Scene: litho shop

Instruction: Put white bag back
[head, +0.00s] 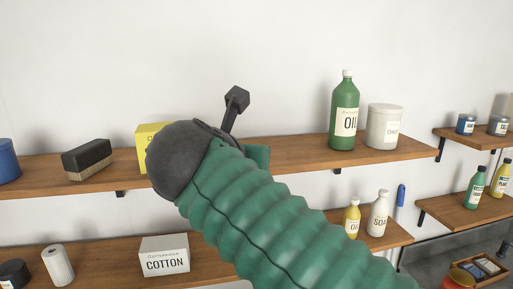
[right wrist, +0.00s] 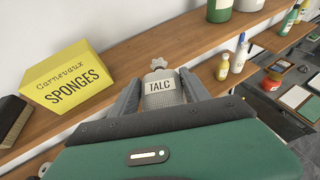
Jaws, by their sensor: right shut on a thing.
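The white bag (right wrist: 162,98), labelled TALC and tied at its top, stands upright between the two fingers of my right gripper (right wrist: 160,80) in the right wrist view. The gripper is shut on it. The bag is at the upper wooden shelf (right wrist: 118,65), right of the yellow sponges box; I cannot tell whether its base touches the board. In the head view my right arm covers the middle of this shelf and hides the bag. My left gripper is not in view.
The yellow sponges box (right wrist: 68,78) is to the left of the bag. A green oil bottle (head: 344,115) and a white tub (head: 384,127) stand farther right, with bare shelf between. A black brush (head: 87,158) lies left. A cotton box (head: 164,255) is on the lower shelf.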

